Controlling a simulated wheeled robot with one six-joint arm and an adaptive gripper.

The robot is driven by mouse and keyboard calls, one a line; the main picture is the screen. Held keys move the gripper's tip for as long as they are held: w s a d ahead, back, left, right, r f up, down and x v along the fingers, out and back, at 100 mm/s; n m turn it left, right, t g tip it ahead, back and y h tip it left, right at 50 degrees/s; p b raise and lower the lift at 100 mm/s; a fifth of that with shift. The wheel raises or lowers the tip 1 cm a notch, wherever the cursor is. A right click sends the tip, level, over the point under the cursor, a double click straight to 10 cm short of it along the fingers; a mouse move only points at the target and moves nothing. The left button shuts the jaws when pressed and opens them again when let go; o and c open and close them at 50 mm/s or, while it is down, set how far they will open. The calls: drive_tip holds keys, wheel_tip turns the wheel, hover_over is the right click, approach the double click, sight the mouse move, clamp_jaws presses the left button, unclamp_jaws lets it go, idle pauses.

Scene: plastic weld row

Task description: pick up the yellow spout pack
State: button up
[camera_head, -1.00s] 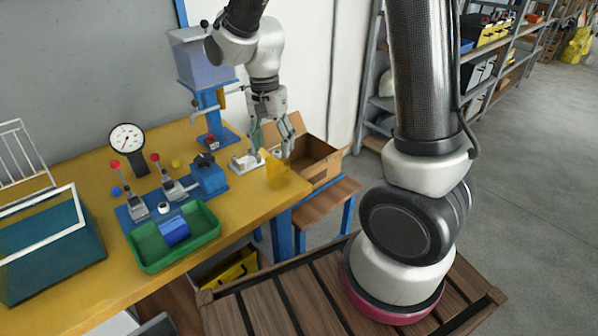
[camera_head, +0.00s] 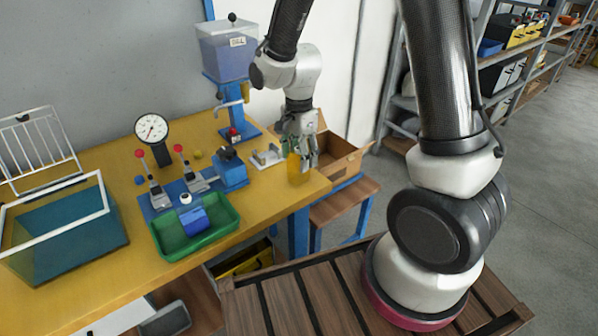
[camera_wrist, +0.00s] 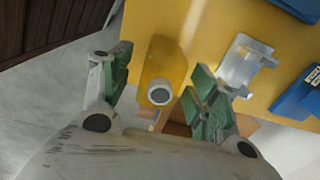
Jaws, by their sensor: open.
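The yellow spout pack (camera_head: 293,168) stands near the right end of the yellow workbench (camera_head: 262,205). In the wrist view the pack (camera_wrist: 166,64) shows from above, with a round pale-rimmed spout (camera_wrist: 159,94) facing the camera. My gripper (camera_head: 302,158) is low at the pack, partly hiding it in the head view. In the wrist view my gripper (camera_wrist: 156,82) is open, with one green-padded finger on each side of the pack. A gap shows at the left finger; contact at the right finger cannot be told.
A metal bracket (camera_head: 267,157) and a blue fixture (camera_head: 231,170) stand left of the pack. A cardboard box (camera_head: 345,158) lies beyond the bench's right end. A green tray (camera_head: 223,226), a dial gauge (camera_head: 151,128) and a dispenser (camera_head: 228,55) are farther left.

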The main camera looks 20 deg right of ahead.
drive_tip(key=shift+f, duration=0.5)
drive_tip(key=shift+c, duration=0.4)
drive_tip(key=c, duration=1.1)
drive_tip(key=shift+r, duration=0.1)
wheel_tip(320, 180, up, 10)
